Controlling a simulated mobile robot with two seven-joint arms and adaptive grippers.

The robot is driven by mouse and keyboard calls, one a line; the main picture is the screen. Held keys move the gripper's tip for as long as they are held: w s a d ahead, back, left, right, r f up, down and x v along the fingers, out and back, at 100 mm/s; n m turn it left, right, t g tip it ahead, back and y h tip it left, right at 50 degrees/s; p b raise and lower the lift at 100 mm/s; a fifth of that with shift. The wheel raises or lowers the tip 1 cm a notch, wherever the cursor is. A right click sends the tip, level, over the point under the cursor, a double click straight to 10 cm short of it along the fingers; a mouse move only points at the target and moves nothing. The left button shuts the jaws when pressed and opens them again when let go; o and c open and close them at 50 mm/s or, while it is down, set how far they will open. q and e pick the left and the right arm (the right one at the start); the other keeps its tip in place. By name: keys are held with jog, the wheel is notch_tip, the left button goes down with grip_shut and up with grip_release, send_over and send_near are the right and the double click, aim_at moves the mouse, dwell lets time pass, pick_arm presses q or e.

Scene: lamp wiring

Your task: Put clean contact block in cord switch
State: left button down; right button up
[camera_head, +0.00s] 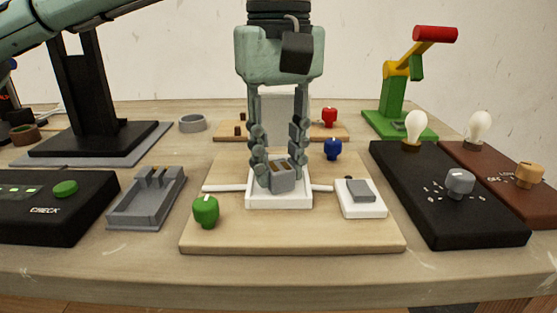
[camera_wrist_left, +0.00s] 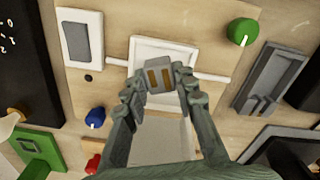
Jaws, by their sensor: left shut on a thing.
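My left gripper (camera_head: 280,172) points down over the wooden board and is shut on a small grey contact block (camera_head: 283,181) with two brass-coloured strips on top. The block also shows between the fingertips in the left wrist view (camera_wrist_left: 160,74). It is at the white open cord switch housing (camera_head: 278,202), within its outline. I cannot tell whether the block touches the housing floor. White cord runs out from both sides of the housing. A white cover with a grey rocker (camera_head: 360,196) lies to its right on the board. My right gripper is not in view.
A green knob (camera_head: 205,211) and a blue knob (camera_head: 333,149) are on or near the board (camera_head: 300,243). A grey holder (camera_head: 147,198) and black check box (camera_head: 50,208) stand left. Black (camera_head: 447,222) and brown lamp boxes stand right.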

aim_at(279, 166)
pick_arm(q)
jog(key=shift+f, duration=0.3)
jog(key=c, duration=1.2)
grip_release()
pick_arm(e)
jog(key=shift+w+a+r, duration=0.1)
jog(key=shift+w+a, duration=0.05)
pick_arm(q)
jog(key=shift+r, duration=0.3)
notch_tip(279, 166, up, 12)
jog(key=shift+f+p, duration=0.1)
jog(key=shift+p, duration=0.7)
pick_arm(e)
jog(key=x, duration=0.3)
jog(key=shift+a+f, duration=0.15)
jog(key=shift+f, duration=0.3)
